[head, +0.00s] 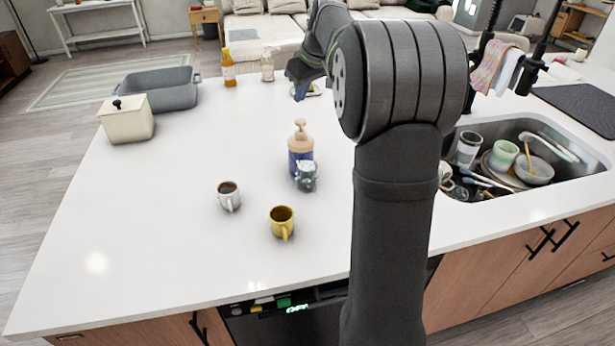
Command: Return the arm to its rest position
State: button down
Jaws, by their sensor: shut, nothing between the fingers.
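My arm rises in front of the counter, and its thick dark elbow fills the upper middle right of the head view. The forearm reaches away toward the far side of the counter. My gripper (299,94) is small at the far end, pointing down above the far part of the counter. It is shut and empty. A plate (318,91) with something yellow on it is close beside it to the right, partly hidden. I cannot tell the exact gap between them.
The white island counter (150,210) is clear at the left front. A grey basin (165,90) is far left. The sink (470,135) holds dishes.

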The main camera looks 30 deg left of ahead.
aim_at(302, 121)
notch_tip(302, 121, up, 2)
jog(key=shift+f, duration=0.1)
dwell(0.4)
jog(key=shift+f, duration=3.7)
jog(key=c, duration=2.1)
grip_release()
